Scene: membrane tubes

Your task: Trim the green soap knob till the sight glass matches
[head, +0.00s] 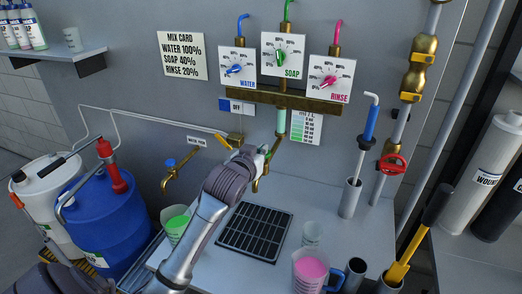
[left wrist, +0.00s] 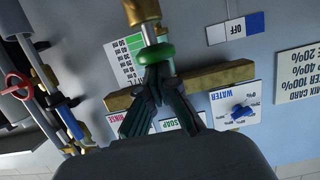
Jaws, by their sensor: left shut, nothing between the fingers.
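The green soap knob (head: 281,57) sits on the middle dial plate, between the blue water knob (head: 234,70) and the pink rinse knob (head: 328,81). The sight glass (head: 281,121) hangs below the brass beam and looks pale green. A graded green colour card (head: 305,127) is to its right. My left gripper (head: 262,150) is shut and empty, low by the sight glass and below the dials. In the left wrist view, turned over, its fingers (left wrist: 158,75) cover much of the soap plate (left wrist: 182,124), and the soap knob is hidden. My right gripper is out of view.
The mix card (head: 182,55) reads water 100%, soap 40%, rinse 20%. A brass tap (head: 180,170) is left of my arm. A green-filled beaker (head: 176,224) and a pink-filled jug (head: 309,272) flank the black drain grate (head: 254,232). A red valve wheel (head: 392,165) is at right.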

